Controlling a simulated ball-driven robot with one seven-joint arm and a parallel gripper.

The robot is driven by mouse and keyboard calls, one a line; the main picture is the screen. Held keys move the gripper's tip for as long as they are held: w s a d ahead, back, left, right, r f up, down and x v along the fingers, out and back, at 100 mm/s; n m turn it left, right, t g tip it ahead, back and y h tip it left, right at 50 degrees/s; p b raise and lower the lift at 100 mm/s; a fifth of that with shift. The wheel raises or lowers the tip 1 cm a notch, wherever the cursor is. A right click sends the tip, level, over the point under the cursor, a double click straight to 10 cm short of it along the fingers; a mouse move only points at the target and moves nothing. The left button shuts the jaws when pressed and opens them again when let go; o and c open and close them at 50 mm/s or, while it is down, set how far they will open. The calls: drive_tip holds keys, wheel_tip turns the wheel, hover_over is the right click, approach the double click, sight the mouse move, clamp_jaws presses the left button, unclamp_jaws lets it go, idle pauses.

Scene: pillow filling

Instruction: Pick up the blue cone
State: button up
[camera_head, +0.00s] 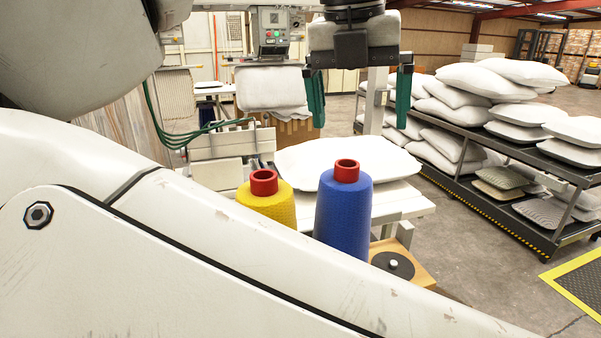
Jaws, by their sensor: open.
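The blue cone (343,212) is a large thread cone with a red top, standing upright near the middle of the view. My arm hides its lower part. A yellow cone (268,204) with a red top stands to its left, also partly hidden by my arm. My gripper (359,98) is at the top of the view, with two green fingers pointing down and wide apart. It shows above the blue cone in the picture, with nothing between its fingers. I cannot tell its exact distance from the cone.
A white table (411,205) with a white pillow (300,158) stands behind the cones. A wooden stand with a black disc (392,264) is right of the blue cone. A dark rack (470,202) of pillows stands at the right. Bare floor lies between stand and rack.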

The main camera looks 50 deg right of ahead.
sight(346, 164)
drive_tip(key=shift+w+a+f+t+y, duration=0.15)
drive_tip(key=shift+w+a+t+y, duration=0.2)
drive_tip(key=shift+a+y, duration=0.3)
drive_tip(key=shift+w+a+f, duration=0.15)
drive_tip(key=shift+a+f, duration=0.05)
drive_tip(key=shift+f, duration=0.05)
drive_tip(key=f+b, duration=0.2)
drive_tip(key=f, duration=0.1)
drive_tip(key=f+b, duration=0.1)
drive_tip(key=f, duration=0.1)
drive_tip(key=shift+d+f+b, duration=0.1)
drive_tip(key=shift+d+b, duration=0.25)
drive_tip(key=shift+b, duration=0.05)
drive_tip(key=shift+d+f+b, duration=0.25)
drive_tip(key=shift+f+b, duration=0.45)
drive_tip(key=shift+f, duration=0.6)
drive_tip(key=shift+d+f+b, duration=0.25)
drive_tip(key=shift+f+b, duration=0.45)
drive_tip(key=shift+f, duration=0.6)
drive_tip(key=shift+r, duration=0.1)
clamp_jaws()
